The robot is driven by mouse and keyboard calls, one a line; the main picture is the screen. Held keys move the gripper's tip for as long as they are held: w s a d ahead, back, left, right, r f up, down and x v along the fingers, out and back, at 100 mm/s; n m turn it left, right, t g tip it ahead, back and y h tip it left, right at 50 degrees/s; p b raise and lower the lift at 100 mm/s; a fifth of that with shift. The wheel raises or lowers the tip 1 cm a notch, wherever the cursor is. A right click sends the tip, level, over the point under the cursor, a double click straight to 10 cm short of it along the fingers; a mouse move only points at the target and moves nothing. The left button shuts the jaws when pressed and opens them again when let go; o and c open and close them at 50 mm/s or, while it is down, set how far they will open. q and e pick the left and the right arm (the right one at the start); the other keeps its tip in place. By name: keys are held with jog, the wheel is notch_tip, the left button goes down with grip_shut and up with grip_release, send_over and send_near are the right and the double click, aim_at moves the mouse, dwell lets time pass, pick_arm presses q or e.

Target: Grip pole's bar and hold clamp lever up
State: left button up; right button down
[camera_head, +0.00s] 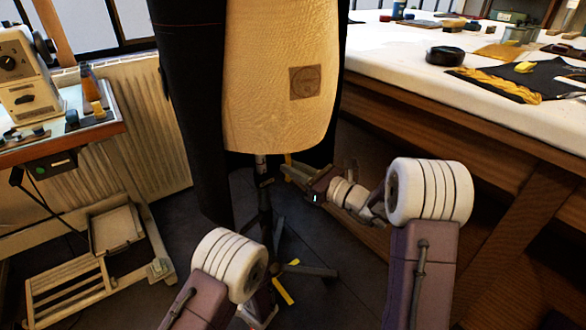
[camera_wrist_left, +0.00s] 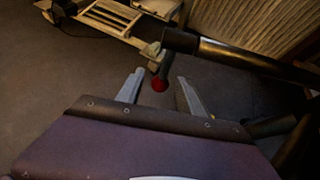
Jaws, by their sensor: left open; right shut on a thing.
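The pole (camera_head: 265,205) stands under the cream dress form (camera_head: 280,80) in the head view. My right gripper (camera_head: 280,172) reaches in from the right and is shut on the pole's bar, just below the form. In the left wrist view the pole (camera_wrist_left: 245,58) runs as a dark bar from a black collar toward the right edge. The clamp lever (camera_wrist_left: 160,84) has a red knob at its end, which shows between the fingertips of my left gripper (camera_wrist_left: 156,88). That gripper is open, its two fingers apart. In the head view my left arm mostly hides it.
The stand's dark legs (camera_head: 310,270) spread over the floor. A long white-topped table (camera_head: 400,65) with cloth and tools fills the right. A sewing machine (camera_head: 28,80) sits on a small table at the left, before a radiator (camera_head: 140,130). A dark coat (camera_head: 190,100) hangs on the form.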

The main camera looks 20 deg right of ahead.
pick_arm(q)
grip_shut()
jog(key=shift+s+d+r, duration=0.2)
jog(key=shift+s+d, duration=0.6)
jog(key=shift+s, duration=0.15)
jog(key=shift+v, duration=1.3)
